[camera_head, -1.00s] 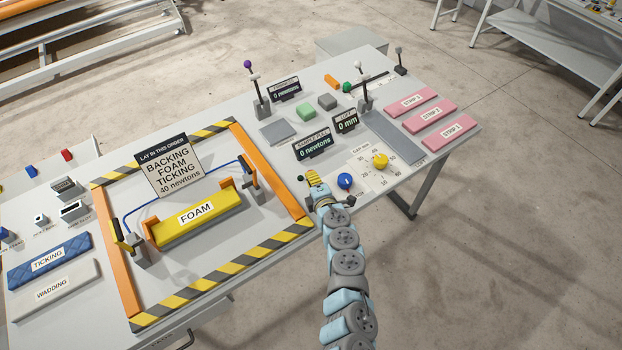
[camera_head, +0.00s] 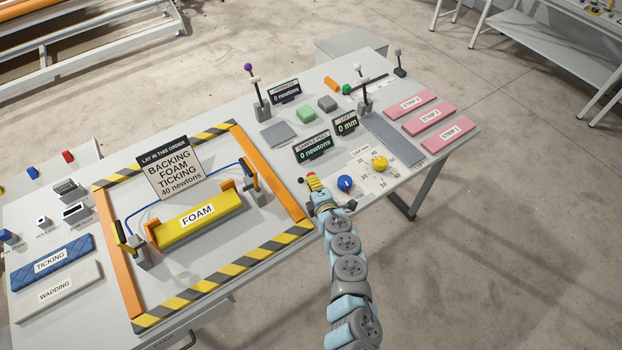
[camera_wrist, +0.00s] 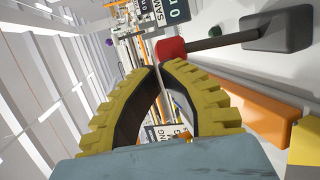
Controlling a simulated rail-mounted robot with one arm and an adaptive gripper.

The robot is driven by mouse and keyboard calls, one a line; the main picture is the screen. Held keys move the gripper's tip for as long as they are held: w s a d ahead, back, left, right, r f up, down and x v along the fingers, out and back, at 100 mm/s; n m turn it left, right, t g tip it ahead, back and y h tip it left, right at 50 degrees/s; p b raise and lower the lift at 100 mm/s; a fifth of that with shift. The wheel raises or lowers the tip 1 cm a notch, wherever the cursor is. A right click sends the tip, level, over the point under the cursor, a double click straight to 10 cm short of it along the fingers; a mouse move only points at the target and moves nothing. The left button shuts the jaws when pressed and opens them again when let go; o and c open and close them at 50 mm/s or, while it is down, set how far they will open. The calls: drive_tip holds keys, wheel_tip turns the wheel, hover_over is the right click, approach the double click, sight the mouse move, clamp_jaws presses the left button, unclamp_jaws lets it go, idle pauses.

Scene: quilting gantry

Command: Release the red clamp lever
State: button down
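The red clamp lever shows in the wrist view as a red knob (camera_wrist: 172,48) on a dark rod, which runs right to a grey block (camera_wrist: 278,28). In the head view a small red spot (camera_head: 311,175) shows at the tip of my gripper (camera_head: 314,182); the rest of the lever there is hidden or too small to tell. In the wrist view my gripper (camera_wrist: 160,68) has its yellow ridged fingers bowed, with the tips almost together. The knob is just beyond the tips, beside the right finger. Nothing shows between the fingers. I cannot tell whether the finger touches the knob.
An orange rail (camera_head: 272,174) of the striped frame lies left of my gripper. A blue knob (camera_head: 345,183) and a yellow knob (camera_head: 380,163) stand close on the right. A display (camera_head: 313,147) stands behind. A yellow foam block (camera_head: 200,220) lies inside the frame.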

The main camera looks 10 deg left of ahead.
drive_tip(key=r+p+v, duration=0.1)
drive_tip(key=r+v, duration=0.1)
drive_tip(key=v, duration=1)
idle(0.4)
drive_tip(key=shift+a+r, duration=0.15)
drive_tip(key=shift+a, duration=0.05)
